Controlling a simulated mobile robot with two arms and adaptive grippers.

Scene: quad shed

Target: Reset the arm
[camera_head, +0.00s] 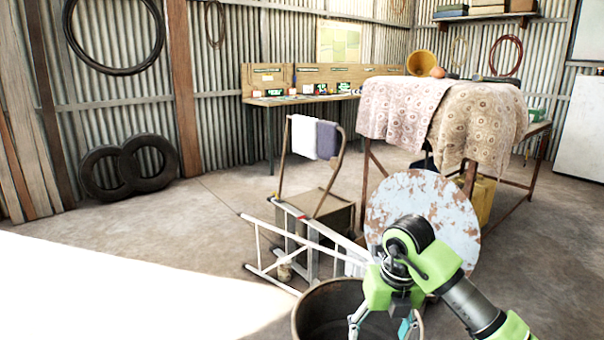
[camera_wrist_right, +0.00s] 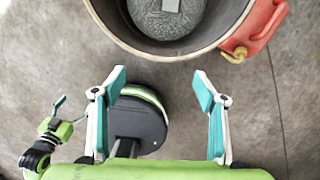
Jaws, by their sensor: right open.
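My right arm comes in from the lower right in the head view. Its green gripper (camera_head: 383,324) points down in front of a large round bin (camera_head: 312,295), overlapping its near side in the picture. In the right wrist view, the gripper (camera_wrist_right: 160,82) has its teal-tipped fingers wide apart with nothing between them. The bin (camera_wrist_right: 120,40) lies beyond the fingertips there. A green and black part with a small teal tip, seemingly my left gripper (camera_wrist_right: 52,128), shows at the left of that view. Its jaws cannot be made out. The left arm is outside the head view.
A rusty round disc (camera_head: 425,205) stands behind my right arm. A white ladder-like frame (camera_head: 300,245) leans beside a box (camera_head: 325,210). A cloth-covered table (camera_head: 400,105) stands behind. A red container (camera_wrist_right: 262,30) touches the bin's right side.

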